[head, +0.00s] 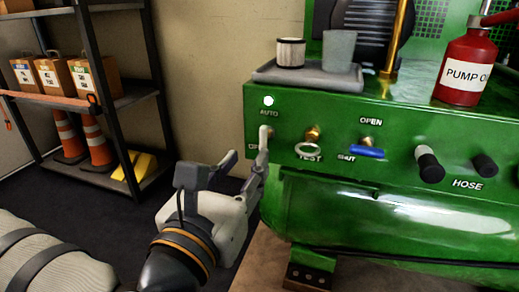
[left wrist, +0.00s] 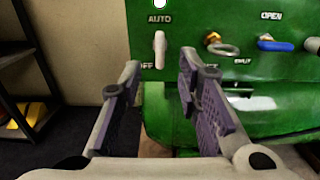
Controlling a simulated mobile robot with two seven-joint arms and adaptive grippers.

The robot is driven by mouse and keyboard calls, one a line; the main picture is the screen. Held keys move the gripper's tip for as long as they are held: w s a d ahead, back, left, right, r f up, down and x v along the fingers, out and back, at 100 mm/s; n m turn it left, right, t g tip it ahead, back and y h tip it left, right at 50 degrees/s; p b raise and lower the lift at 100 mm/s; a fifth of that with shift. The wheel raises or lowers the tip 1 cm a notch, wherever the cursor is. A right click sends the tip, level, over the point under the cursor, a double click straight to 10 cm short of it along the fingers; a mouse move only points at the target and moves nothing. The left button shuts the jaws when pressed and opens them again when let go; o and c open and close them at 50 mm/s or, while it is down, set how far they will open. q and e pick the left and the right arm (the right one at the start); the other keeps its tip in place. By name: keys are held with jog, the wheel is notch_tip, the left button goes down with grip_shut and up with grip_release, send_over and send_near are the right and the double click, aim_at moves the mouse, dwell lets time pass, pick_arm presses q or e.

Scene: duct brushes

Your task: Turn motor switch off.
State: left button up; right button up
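The motor switch is a pale lever (head: 264,132) on the left end of the green panel, below the AUTO label. In the left wrist view the lever (left wrist: 160,48) hangs downward from its pivot. An OFF label by its lower end is partly hidden. My left gripper (head: 246,158) is open at the panel's left end. In the left wrist view its fingertips (left wrist: 160,68) are spread to either side of the lever's lower end, with gaps visible; I cannot tell whether either touches it. My right gripper is not in view.
A lit white lamp (head: 268,101) is above AUTO. A grey tray (head: 300,76) and red pump oil bottle (head: 465,68) stand on top. A shelf (head: 130,95) stands left.

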aim_at(262, 140)
pick_arm(q)
jog(key=b+x, duration=0.1)
jog(key=x, duration=0.6)
jog(key=shift+w+f+b, duration=0.1)
jog(key=shift+w+b, duration=0.1)
jog(key=shift+b, duration=0.15)
jog(key=shift+w+d, duration=0.15)
jog(key=shift+w, duration=0.25)
grip_shut()
